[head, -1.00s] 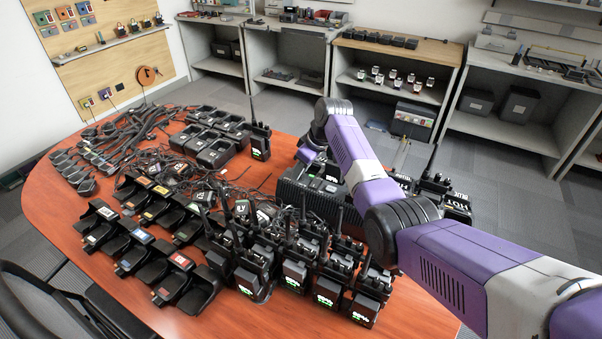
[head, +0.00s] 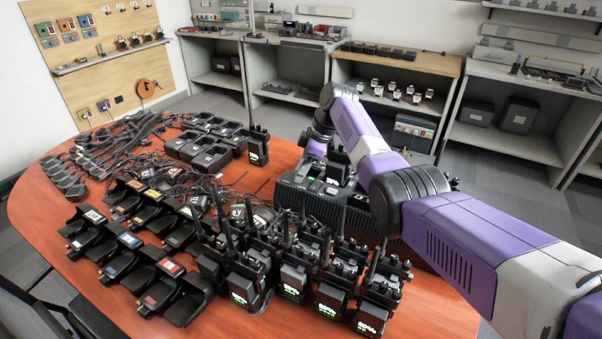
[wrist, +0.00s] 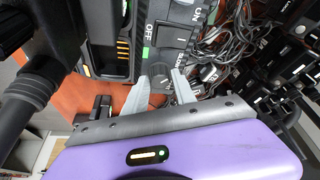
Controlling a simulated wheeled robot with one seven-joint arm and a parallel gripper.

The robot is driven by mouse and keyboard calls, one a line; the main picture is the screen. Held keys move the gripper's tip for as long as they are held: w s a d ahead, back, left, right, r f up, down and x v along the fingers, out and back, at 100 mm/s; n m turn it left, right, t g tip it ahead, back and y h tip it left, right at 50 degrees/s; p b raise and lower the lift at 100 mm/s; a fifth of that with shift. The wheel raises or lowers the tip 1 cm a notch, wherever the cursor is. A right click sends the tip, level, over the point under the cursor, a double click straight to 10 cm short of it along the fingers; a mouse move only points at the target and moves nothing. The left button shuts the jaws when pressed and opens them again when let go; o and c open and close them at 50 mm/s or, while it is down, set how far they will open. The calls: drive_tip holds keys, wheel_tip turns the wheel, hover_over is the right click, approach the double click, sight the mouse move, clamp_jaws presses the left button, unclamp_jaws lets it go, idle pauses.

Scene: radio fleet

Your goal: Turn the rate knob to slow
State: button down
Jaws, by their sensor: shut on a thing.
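The rate knob (wrist: 159,84) is a small dark grey knob on the end panel of a black multi-bay charger. In the wrist view my gripper (wrist: 161,77) has one pale finger on each side of it and is shut on it. In the head view the charger (head: 310,203) stands on the table behind the front radios. The knob and my fingertips are hidden there, and which way the knob points is unclear.
Several upright radios (head: 293,281) with antennas stand close in front of the charger. Empty single chargers (head: 165,290) and tangled cables (head: 190,190) fill the left. A radio in a bay (wrist: 30,75) sits close beside my gripper. Bare red-brown tabletop (head: 85,270) shows along the edge.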

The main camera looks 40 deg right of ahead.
drive_tip(key=shift+f, duration=0.1)
drive_tip(key=c, duration=1)
unclamp_jaws()
drive_tip(key=shift+c, duration=0.2)
drive_tip(key=v, duration=0.8)
drive_tip(key=shift+a, duration=0.1)
